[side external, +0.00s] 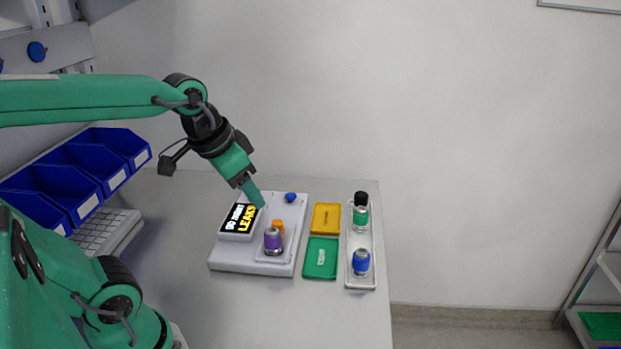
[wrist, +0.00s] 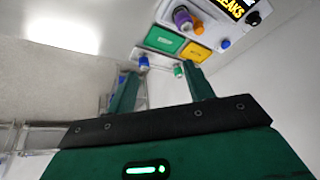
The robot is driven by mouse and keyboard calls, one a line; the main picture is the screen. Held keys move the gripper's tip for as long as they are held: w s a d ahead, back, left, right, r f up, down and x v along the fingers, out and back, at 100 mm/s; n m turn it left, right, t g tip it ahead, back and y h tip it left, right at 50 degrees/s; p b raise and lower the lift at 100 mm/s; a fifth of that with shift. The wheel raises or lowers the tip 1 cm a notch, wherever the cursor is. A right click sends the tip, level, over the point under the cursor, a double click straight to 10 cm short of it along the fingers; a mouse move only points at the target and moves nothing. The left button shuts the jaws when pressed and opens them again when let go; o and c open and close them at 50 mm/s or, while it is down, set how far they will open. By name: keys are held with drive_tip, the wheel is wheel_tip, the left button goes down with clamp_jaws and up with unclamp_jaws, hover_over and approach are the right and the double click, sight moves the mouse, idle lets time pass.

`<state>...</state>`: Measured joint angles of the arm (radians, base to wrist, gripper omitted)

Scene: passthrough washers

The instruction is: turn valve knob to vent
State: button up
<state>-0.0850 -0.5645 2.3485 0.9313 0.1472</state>
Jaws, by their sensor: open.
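A light grey device (side external: 235,258) stands on the table with a black display (side external: 240,218) reading "LEAKS". A round blue knob (side external: 291,197) sits at its back right corner; it also shows in the wrist view (wrist: 225,44). A black knob (wrist: 254,18) beside the display shows only in the wrist view. I cannot tell which of these is the valve knob. A purple-topped part (side external: 272,240) and an orange part (side external: 278,226) stand at the device's front right. My gripper (side external: 259,203) points down beside the display; its two fingers (wrist: 160,88) are apart and empty in the wrist view.
A yellow tray (side external: 326,218) and a green tray (side external: 320,258) lie right of the device. Beyond them a clear rack (side external: 361,283) holds a black-capped green vial (side external: 361,213) and a blue vial (side external: 361,262). Blue bins (side external: 60,185) stand at left. The front table area is clear.

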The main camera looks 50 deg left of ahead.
drive_tip(key=w+a+f+m+g, duration=0.2)
drive_tip(key=w+a+g, duration=0.1)
drive_tip(key=w+a, duration=1)
drive_tip(key=w+a+f+m, duration=0.1)
drive_tip(key=a+f, duration=0.3)
drive_tip(key=a, duration=0.1)
drive_tip(key=w+a+f+g, duration=0.1)
drive_tip(key=w+a+f, duration=0.1)
drive_tip(key=a+f, duration=0.2)
drive_tip(key=w+a+f+m, duration=0.1)
drive_tip(key=a+f, duration=0.2)
drive_tip(key=a, duration=0.5)
drive_tip(key=shift+w+a+f+m+g, duration=0.1)
drive_tip(key=shift+w+f+m+g, duration=0.2)
drive_tip(key=shift+w+f+g, duration=0.1)
drive_tip(key=shift+a+f, duration=0.1)
drive_tip(key=shift+a, duration=0.05)
drive_tip(key=shift+f, duration=0.15)
drive_tip(key=shift+f, duration=3.8)
